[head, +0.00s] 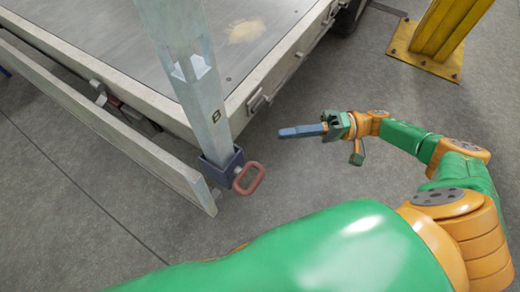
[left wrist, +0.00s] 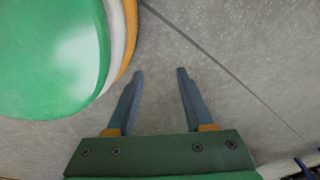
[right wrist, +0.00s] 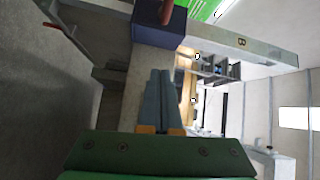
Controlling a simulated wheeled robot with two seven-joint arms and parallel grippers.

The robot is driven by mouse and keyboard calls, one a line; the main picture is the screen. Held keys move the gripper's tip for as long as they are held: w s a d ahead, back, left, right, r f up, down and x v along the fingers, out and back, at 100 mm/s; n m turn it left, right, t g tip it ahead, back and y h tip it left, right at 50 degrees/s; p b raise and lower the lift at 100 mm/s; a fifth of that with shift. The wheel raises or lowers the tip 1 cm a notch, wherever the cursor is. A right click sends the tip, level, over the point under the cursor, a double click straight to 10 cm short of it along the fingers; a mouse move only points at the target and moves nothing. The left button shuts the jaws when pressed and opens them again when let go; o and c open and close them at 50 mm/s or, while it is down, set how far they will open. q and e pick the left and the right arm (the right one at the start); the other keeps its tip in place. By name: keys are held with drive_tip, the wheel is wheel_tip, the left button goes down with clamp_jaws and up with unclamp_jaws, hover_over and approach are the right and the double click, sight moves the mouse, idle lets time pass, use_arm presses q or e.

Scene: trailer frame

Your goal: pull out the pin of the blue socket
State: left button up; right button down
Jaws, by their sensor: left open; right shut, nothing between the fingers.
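The blue socket (head: 221,168) sits at the foot of the grey post (head: 196,95) at the trailer's corner. The pin's red loop handle (head: 249,178) sticks out of its right side. In the right wrist view the socket (right wrist: 160,28) is at the top, with the red handle (right wrist: 167,10) partly cut off. My right gripper (head: 282,133) is shut and empty, to the right of the handle and apart from it. Its closed fingers show in the right wrist view (right wrist: 160,74). My left gripper (left wrist: 160,71) is open and empty over bare floor; the head view does not show it.
A lowered side board (head: 100,120) runs along the trailer's left side to near the socket. The trailer bed (head: 110,45) lies behind the post. A yellow post on a base plate (head: 425,52) stands at upper right.

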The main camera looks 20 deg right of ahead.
sight(241, 174)
drive_tip(key=w+a+p, duration=0.2)
drive_tip(key=a, duration=0.7)
use_arm(q)
drive_tip(key=shift+g, duration=0.3)
drive_tip(key=s+d+r, duration=0.2)
drive_tip(key=shift+s+d+r+p, duration=0.15)
drive_tip(key=shift+d+r+p, duration=0.05)
drive_tip(key=shift+r+p, duration=0.1)
use_arm(e)
drive_tip(key=s, duration=0.4)
drive_tip(key=shift+s+d, duration=0.15)
drive_tip(key=shift+d, duration=0.2)
use_arm(q)
drive_tip(key=shift+s+d+r+p, duration=0.15)
drive_tip(key=shift+s+r+p, duration=0.05)
drive_tip(key=shift+r+p, duration=0.45)
use_arm(e)
drive_tip(key=s+d, duration=0.2)
drive_tip(key=s, duration=0.1)
drive_tip(key=shift+d, duration=0.1)
drive_tip(key=shift+w, duration=0.1)
